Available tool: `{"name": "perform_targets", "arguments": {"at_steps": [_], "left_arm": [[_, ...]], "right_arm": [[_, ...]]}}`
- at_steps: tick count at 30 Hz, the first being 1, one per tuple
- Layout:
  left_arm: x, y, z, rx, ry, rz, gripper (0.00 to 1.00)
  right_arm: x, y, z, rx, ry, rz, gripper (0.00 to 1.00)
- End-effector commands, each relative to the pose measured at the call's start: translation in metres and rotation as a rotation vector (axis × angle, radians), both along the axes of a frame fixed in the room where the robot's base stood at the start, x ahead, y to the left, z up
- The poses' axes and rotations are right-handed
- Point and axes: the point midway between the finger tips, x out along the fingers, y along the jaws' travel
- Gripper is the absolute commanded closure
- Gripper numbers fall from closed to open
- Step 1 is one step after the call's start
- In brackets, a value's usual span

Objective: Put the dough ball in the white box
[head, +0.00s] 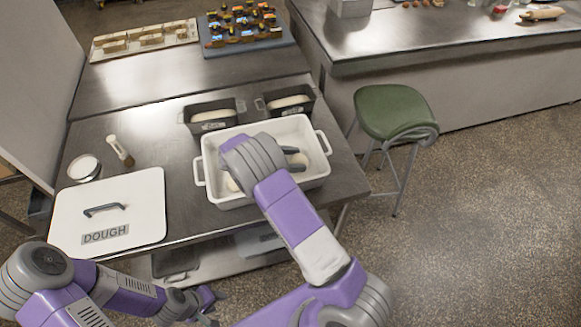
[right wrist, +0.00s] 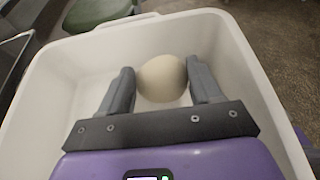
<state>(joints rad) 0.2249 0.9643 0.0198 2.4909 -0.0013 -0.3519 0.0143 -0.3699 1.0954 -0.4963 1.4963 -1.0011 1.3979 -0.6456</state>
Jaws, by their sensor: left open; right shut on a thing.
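The white box (head: 209,165) stands on the steel table with its top open. Its wall also shows in the right wrist view (right wrist: 52,75). My right gripper (head: 298,160) reaches down into the box. It is shut on a pale dough ball (right wrist: 162,78), which sits between its two fingers inside the box walls. I cannot tell whether the ball touches the box floor. Another pale rounded piece (head: 232,184) shows in the box beside my right arm, which hides part of the inside. My left gripper (head: 212,305) is open and empty, low in front of the table.
A white lid marked DOUGH (head: 140,205) lies at the table's left front. A round pot (head: 84,168) and a brush (head: 120,150) are behind it. Two dark loaf tins (head: 213,116) with dough stand behind the box. A green stool (head: 392,110) is at the right.

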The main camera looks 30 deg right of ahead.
Motion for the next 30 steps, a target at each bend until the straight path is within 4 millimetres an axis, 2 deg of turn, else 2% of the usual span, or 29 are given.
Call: {"name": "perform_targets", "arguments": {"at_steps": [10, 20, 21, 26, 30], "left_arm": [[0.000, 0.000, -0.006, 0.000, 0.000, 0.000, 0.57], [0.000, 0.000, -0.007, 0.000, 0.000, 0.000, 0.57], [0.000, 0.000, -0.007, 0.000, 0.000, 0.000, 0.57], [0.000, 0.000, -0.007, 0.000, 0.000, 0.000, 0.57], [0.000, 0.000, -0.007, 0.000, 0.000, 0.000, 0.57]], "right_arm": [[0.000, 0.000, -0.039, 0.000, 0.001, 0.000, 0.69], [0.000, 0.000, -0.042, 0.001, -0.002, 0.001, 0.69], [0.000, 0.000, -0.042, 0.002, -0.002, 0.001, 0.33], [0.000, 0.000, -0.042, 0.001, -0.002, 0.001, 0.11], [0.000, 0.000, -0.042, 0.001, -0.002, 0.001, 0.11]]}}
